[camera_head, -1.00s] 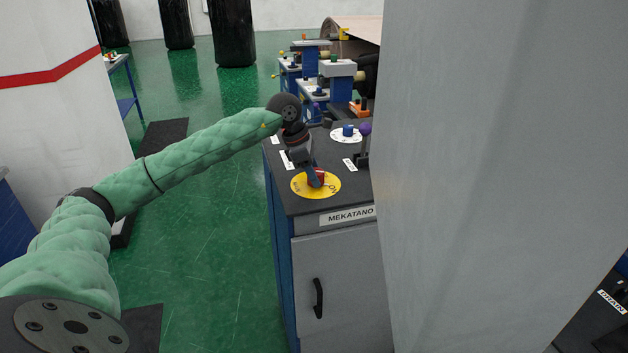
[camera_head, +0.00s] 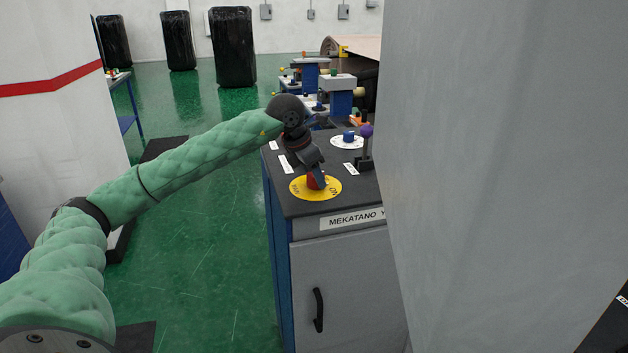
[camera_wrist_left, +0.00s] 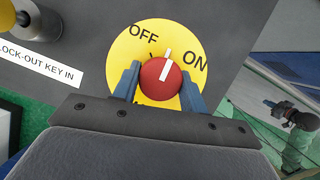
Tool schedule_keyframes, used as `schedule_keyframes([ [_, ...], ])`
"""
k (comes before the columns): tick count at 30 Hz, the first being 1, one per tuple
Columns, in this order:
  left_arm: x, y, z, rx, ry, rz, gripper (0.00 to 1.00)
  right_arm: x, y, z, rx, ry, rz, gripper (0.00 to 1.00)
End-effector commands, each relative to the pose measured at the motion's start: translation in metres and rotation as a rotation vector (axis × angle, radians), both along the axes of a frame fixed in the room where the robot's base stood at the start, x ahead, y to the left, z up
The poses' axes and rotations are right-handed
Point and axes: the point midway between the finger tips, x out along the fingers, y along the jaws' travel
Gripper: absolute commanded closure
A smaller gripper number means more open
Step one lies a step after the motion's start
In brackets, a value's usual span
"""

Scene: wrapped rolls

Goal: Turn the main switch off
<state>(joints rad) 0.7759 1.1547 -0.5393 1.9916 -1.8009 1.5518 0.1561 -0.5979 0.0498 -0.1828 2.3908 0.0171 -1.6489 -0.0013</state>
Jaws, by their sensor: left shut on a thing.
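The main switch is a red round knob (camera_wrist_left: 161,82) with a white pointer line, on a yellow disc (camera_wrist_left: 150,38) marked OFF and ON. In the left wrist view the pointer line stands between the two words. My left gripper (camera_wrist_left: 159,84) has its blue fingers on either side of the knob and is shut on it. In the head view the gripper (camera_head: 314,178) comes down on the red knob (camera_head: 316,182) from above, over the yellow disc (camera_head: 328,189) on the cabinet top. My right gripper is not in view.
The dark-topped grey cabinet (camera_head: 350,285) also carries a blue knob (camera_head: 348,135) and a purple-tipped lever (camera_head: 366,131). A large grey panel (camera_head: 500,180) fills the right side. Green floor (camera_head: 190,260) is open left of the cabinet. Wrapped black rolls (camera_head: 233,45) stand behind.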

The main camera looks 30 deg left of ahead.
Motion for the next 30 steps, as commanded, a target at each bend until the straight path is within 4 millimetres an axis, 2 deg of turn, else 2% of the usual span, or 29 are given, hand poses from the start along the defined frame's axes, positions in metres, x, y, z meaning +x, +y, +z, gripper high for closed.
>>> schedule_keyframes([
  [4, 0.001, 0.0, 0.0, 0.0, -0.004, 0.053, 0.8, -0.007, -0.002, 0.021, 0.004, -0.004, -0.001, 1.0],
  [6, 0.001, 0.0, 0.0, 0.0, -0.005, 0.078, 0.8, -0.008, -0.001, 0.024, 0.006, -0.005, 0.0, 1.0],
  [17, 0.0, -0.001, 0.0, 0.0, -0.004, 0.246, 0.8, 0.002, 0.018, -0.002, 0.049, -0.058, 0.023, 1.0],
  [30, 0.0, -0.002, 0.001, -0.001, -0.006, 0.592, 0.8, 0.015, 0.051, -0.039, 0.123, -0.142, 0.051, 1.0],
])
